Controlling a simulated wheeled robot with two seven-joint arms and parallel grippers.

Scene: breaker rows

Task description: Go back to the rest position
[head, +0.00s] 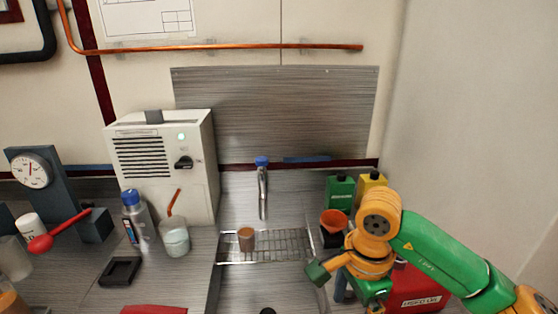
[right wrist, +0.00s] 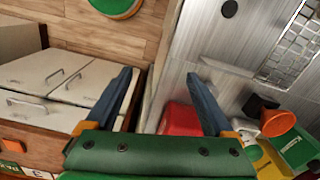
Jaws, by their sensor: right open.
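My right arm (head: 440,252), green and orange, reaches in from the right in the head view and bends down over the right end of the counter. Its gripper is partly hidden there by the arm's own links. In the right wrist view the right gripper (right wrist: 157,76) has its two blue fingers wide apart, with nothing between them. My left gripper is not in view.
A red "used oil" container (head: 418,288), an orange funnel (head: 334,220), and green (head: 340,190) and yellow (head: 372,186) containers crowd around the right arm. A brown cup (head: 246,239) stands on the wire rack (head: 283,245). Bottles and a beige machine (head: 160,165) stand left.

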